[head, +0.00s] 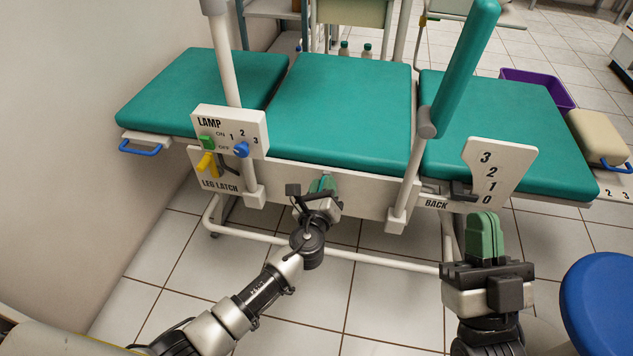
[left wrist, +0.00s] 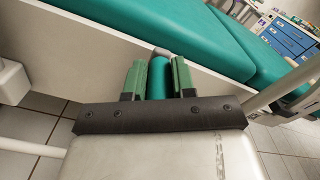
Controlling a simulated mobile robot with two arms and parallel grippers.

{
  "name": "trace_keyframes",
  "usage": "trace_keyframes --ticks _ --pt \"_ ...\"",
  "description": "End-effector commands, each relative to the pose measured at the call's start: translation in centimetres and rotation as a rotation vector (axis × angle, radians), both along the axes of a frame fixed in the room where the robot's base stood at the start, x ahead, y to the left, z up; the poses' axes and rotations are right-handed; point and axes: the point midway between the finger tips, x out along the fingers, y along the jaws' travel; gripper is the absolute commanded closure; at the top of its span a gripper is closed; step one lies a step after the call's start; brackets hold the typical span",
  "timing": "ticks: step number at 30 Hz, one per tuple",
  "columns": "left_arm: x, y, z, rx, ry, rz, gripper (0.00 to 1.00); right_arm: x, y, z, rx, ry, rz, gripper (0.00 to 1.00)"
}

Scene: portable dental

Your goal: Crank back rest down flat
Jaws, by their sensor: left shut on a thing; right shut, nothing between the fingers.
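My left gripper (head: 323,184) is at the front side of the couch, below the middle cushion. In the left wrist view its green fingers (left wrist: 157,80) are shut around a teal cylindrical crank handle (left wrist: 160,78) with a grey end. In the head view the gripper mostly hides this handle. The back rest (head: 512,125) is the green right-hand cushion and looks about level with the middle cushion. The BACK scale plate (head: 497,170) reads 3 to 0; a dark piece (head: 461,190) sits at its lower left. My right gripper (head: 483,230) is shut and empty below the plate.
A lamp and leg-latch panel (head: 229,132) stands at the front left. A white post (head: 405,195) with a green upper part (head: 466,65) rises between my grippers. A blue stool (head: 603,300) is at the lower right. A purple bin (head: 540,88) is behind the couch.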

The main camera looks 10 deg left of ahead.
Motion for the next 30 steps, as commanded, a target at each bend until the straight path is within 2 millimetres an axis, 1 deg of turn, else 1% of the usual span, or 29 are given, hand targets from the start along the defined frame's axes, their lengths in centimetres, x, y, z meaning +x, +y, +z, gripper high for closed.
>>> trace_keyframes --ticks 1,9,22,23,27,30 --pt "-0.1 -0.5 0.1 0.017 0.001 -0.007 1.00 0.2 0.0 -0.2 -0.009 0.030 -0.002 1.00" --pt "-0.1 -0.9 0.0 0.074 0.000 -0.006 1.00 1.0 0.0 -1.2 -0.035 0.121 -0.006 1.00" --pt "-0.1 -1.1 -0.1 0.082 -0.001 -0.008 1.00 1.0 0.0 -1.3 -0.038 0.130 -0.007 1.00" --pt "-0.1 -1.1 -0.1 0.082 -0.001 -0.008 0.70 1.0 0.0 -1.3 -0.038 0.130 -0.007 1.00" --pt "-0.1 -1.0 -0.1 0.081 0.000 -0.006 0.49 1.0 0.0 -1.3 -0.037 0.130 -0.006 1.00" --pt "-0.1 -0.9 -0.1 0.081 -0.002 -0.004 0.49 1.0 0.0 -1.3 -0.037 0.130 -0.006 1.00"
